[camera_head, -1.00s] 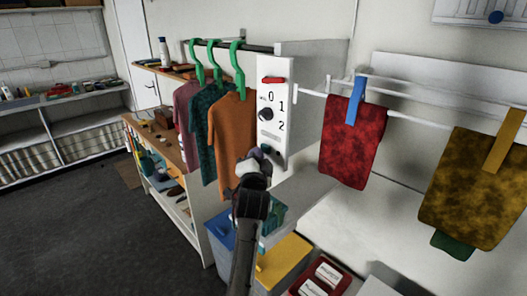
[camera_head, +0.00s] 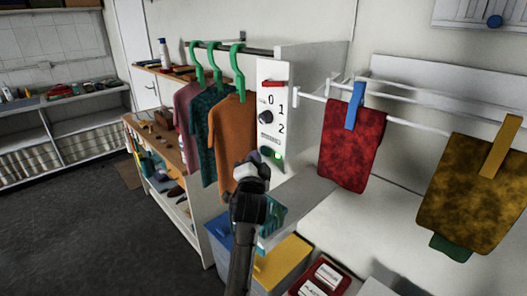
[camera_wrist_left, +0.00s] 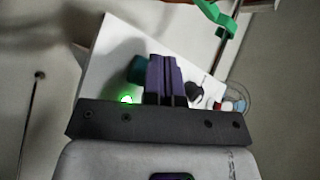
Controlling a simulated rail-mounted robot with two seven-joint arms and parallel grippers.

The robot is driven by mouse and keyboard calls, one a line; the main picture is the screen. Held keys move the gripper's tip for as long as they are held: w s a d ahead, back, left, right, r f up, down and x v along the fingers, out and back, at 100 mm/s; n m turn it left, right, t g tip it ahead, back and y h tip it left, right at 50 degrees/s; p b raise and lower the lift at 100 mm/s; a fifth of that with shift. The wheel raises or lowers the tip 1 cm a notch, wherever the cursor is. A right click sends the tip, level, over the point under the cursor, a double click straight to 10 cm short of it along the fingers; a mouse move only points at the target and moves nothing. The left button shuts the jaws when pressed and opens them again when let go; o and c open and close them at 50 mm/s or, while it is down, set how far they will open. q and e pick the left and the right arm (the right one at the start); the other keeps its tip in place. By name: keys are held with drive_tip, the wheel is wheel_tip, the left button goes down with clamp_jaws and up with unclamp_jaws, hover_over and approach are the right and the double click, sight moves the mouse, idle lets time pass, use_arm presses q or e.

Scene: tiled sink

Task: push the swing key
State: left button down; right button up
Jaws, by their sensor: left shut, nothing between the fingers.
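A white control panel (camera_head: 279,85) faces me, with a red piece at its top, the digits 0, 1 and 2, and a dark round knob (camera_head: 265,117). A lit green key (camera_head: 276,154) shows near its bottom; I cannot tell which part is called the swing key. My left gripper (camera_head: 254,158) is just left of and below the green key, apparently apart from it. In the left wrist view its purple fingers (camera_wrist_left: 165,62) are shut and empty before the panel (camera_wrist_left: 112,62), with the green glow (camera_wrist_left: 127,99) to their left and a black knob (camera_wrist_left: 194,91) to their right.
Shirts on green hangers, the nearest an orange shirt (camera_head: 233,140), hang left of the panel. A red cloth (camera_head: 351,147) hangs on a rack to the right. A blue bin (camera_head: 221,239) and yellow box (camera_head: 279,262) stand below.

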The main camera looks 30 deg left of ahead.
use_arm(q)
drive_tip(key=shift+s, duration=0.35)
drive_tip(key=s+a+p, duration=0.1)
drive_tip(key=s+p, duration=0.3)
drive_tip(key=s, duration=0.2)
drive_tip(key=shift+a+p, duration=0.15)
drive_tip(key=shift+p, duration=0.15)
idle(0.7)
